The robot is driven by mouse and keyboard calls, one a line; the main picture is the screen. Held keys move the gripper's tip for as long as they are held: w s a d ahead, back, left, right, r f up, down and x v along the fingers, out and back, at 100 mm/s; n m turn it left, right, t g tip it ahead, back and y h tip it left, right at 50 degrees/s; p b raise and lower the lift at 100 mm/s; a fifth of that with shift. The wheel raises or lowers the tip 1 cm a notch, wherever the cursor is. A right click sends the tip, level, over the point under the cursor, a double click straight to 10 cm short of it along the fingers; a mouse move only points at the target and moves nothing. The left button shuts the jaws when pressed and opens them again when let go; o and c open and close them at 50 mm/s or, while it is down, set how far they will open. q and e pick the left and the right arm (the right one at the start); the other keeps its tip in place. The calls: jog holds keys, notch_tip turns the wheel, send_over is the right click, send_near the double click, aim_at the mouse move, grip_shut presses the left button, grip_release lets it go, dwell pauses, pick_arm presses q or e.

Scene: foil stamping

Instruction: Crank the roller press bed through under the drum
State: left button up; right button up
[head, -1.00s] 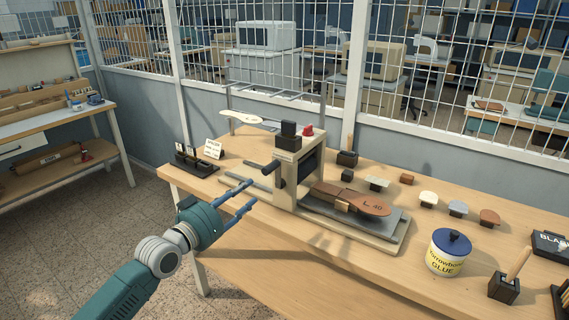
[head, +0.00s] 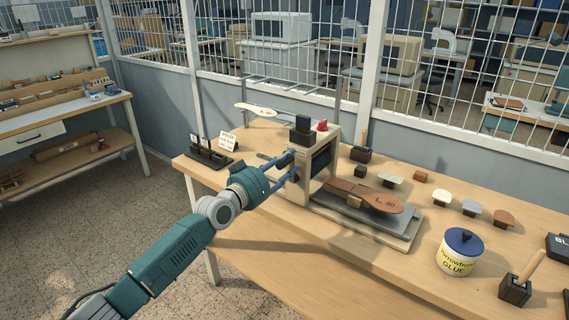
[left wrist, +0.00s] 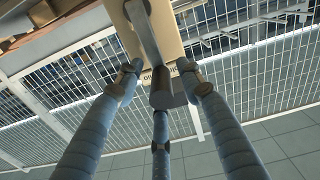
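The roller press (head: 329,178) stands on the bench, with its dark drum (head: 321,158) partly visible inside the frame. Its grey bed (head: 408,222) sticks out to the right and carries a brown sole piece (head: 383,203) marked "L 40". My left gripper (head: 286,164) is at the crank side of the press. In the left wrist view, its blue fingers (left wrist: 158,72) are spread around the dark crank handle (left wrist: 162,90), with gaps visible on both sides. In the head view the gripper mostly hides the handle. My right gripper is out of view.
A glue tub (head: 459,253) and a brush holder (head: 515,290) stand at the front right. Several small stamps lie behind the bed. A black rack (head: 206,156) and a small card (head: 227,141) stand left of the press. A wire mesh partition runs behind the bench.

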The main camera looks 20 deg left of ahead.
pick_arm(q)
grip_shut()
jog(key=shift+f, duration=0.15)
